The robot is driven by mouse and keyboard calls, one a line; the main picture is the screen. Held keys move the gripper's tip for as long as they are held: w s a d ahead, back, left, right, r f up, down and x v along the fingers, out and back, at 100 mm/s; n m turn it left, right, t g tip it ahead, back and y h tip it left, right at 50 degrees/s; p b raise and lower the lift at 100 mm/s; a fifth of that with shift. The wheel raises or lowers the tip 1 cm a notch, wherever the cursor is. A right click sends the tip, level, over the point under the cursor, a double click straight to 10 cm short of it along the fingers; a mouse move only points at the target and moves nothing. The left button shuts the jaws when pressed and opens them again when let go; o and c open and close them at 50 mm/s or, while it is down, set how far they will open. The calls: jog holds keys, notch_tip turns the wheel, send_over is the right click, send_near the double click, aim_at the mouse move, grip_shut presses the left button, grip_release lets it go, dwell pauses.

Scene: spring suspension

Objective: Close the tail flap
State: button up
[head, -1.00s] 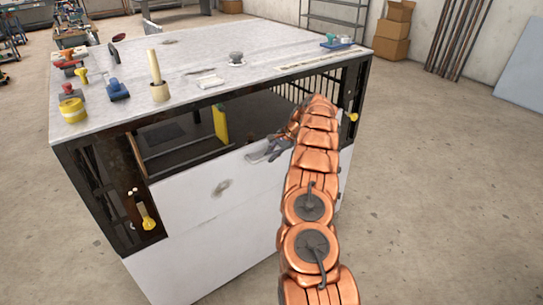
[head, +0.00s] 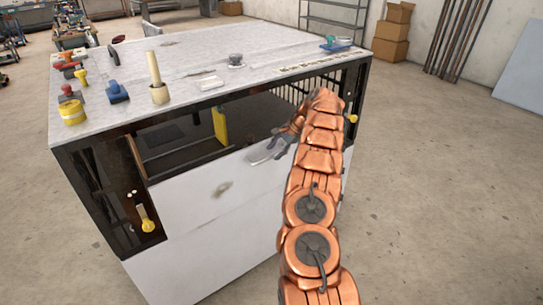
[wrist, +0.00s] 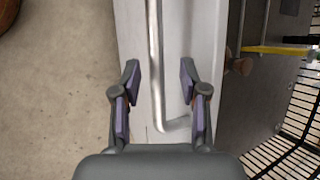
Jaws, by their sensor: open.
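The tail flap seems to be the white front panel (head: 215,195) of the large box, below a dark opening. I cannot tell from the head view how far it is tilted. In the wrist view, the white panel (wrist: 205,40) runs up the middle and carries a bent metal bar handle (wrist: 154,45). My gripper (wrist: 160,80) is open, with one finger on each side of the bar in the picture. I cannot tell whether they touch it. In the head view, my gripper (head: 272,148) is at the panel's top edge, partly hidden by my arm.
Yellow-handled latches show at the left post (head: 147,222) and right post (head: 352,118). The box top (head: 195,55) bears several small tools and knobs. Inside the opening is a yellow part (head: 220,125). The concrete floor (head: 430,210) to the right is clear.

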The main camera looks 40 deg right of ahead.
jog(key=v, duration=0.8)
jog(key=shift+r, duration=0.1)
dwell(0.3)
jog(key=a+r+n+g+y, duration=0.1)
jog(key=a+r+n, duration=0.5)
jog(key=a, duration=1.1)
jog(key=s+a+r+n+g, duration=0.2)
jog(key=s+a+r, duration=0.25)
jog(key=a, duration=0.45)
jog(key=s+a+r+n+g, duration=0.1)
jog(key=s+a+r, duration=0.2)
jog(key=s+a, duration=0.4)
jog(key=s+a+n+g+h, duration=0.1)
jog(key=s+a+n, duration=0.1)
jog(key=s+a, duration=0.4)
jog(key=s+a+n+g+h, duration=0.1)
jog(key=s+a+n+h, duration=0.15)
jog(key=s, duration=0.55)
jog(key=s+f+n+h, duration=0.1)
jog(key=s+f+n, duration=0.1)
jog(key=s, duration=0.8)
jog(key=s+f+n+h, duration=0.1)
jog(key=s+f, duration=0.3)
jog(key=s, duration=0.6)
jog(key=shift+f+n+g, duration=0.25)
jog(key=shift+n+g, duration=0.05)
jog(key=shift+n, duration=0.05)
